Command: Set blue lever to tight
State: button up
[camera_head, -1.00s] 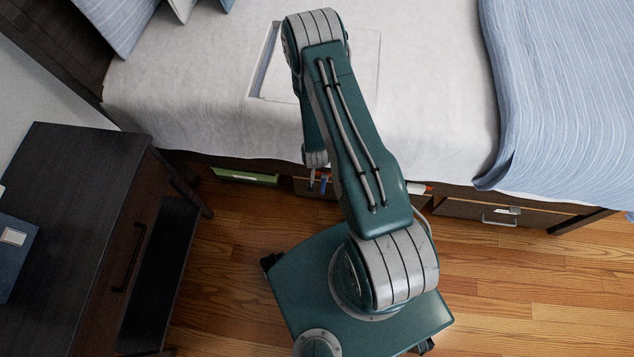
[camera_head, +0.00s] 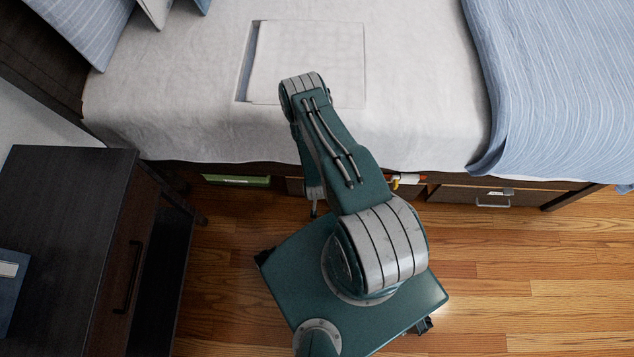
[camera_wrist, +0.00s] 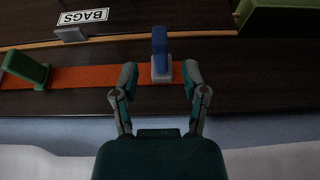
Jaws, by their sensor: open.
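In the wrist view the blue lever (camera_wrist: 160,42) stands up from a grey base (camera_wrist: 161,72) on an orange strip (camera_wrist: 85,77). My gripper (camera_wrist: 159,68) is open, with one finger to the left of the lever's base and one to the right. The lever lies between or just beyond the fingertips; I cannot tell the depth gap. The fingers do not appear closed on it. In the head view my arm hides the lever and most of my gripper. I see no word "tight" in either view.
A green lever-like piece (camera_wrist: 27,68) sits at the strip's left. The bed (camera_head: 420,110) overhangs this front. A dark desk (camera_head: 60,220) stands left; wooden floor (camera_head: 530,290) is clear at right.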

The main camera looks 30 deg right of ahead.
jog(key=shift+x, duration=2.1)
grip_shut()
